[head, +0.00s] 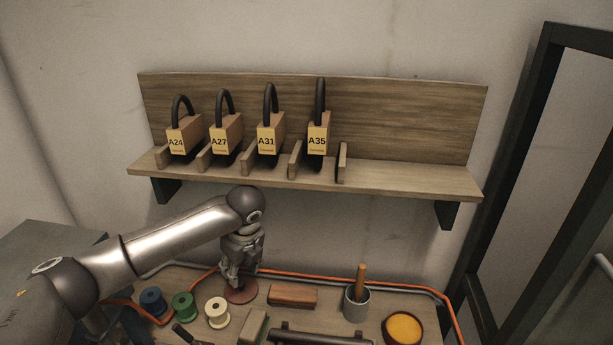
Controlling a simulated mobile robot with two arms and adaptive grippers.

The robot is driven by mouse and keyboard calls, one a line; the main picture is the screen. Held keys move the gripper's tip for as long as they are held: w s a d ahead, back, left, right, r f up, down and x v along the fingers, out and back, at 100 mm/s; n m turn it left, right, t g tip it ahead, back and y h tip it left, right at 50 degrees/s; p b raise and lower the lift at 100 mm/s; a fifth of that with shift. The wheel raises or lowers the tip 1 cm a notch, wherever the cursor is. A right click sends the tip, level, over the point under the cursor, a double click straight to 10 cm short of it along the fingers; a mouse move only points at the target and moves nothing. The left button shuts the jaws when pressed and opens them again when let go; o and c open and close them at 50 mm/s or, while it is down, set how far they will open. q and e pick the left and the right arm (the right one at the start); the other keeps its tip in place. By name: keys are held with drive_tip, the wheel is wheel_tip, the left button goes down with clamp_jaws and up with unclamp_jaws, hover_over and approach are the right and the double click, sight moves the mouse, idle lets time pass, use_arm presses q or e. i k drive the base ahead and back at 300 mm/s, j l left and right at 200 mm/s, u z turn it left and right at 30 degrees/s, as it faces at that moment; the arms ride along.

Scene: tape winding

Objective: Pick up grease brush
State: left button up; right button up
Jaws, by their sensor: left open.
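A wooden handle (361,277), likely the grease brush, stands upright in a grey cup (356,304) on the bench. Its lower end is hidden inside the cup. My left gripper (233,279) points down over a reddish-brown round disc (242,293), left of the cup and well apart from the handle. Its fingers are open, and I see nothing held between them. Whether the fingertips touch the disc I cannot tell. My right gripper is not in view.
A reddish block (293,296) lies between the disc and the cup. An open yellow tin (402,328) stands front right. Blue (153,302), green (183,305) and cream (217,312) spools stand left. An orange cable (320,275) runs behind.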

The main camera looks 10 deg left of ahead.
sight(358, 298)
drive_tip(key=k+l, duration=0.15)
drive_tip(key=k, duration=1.35)
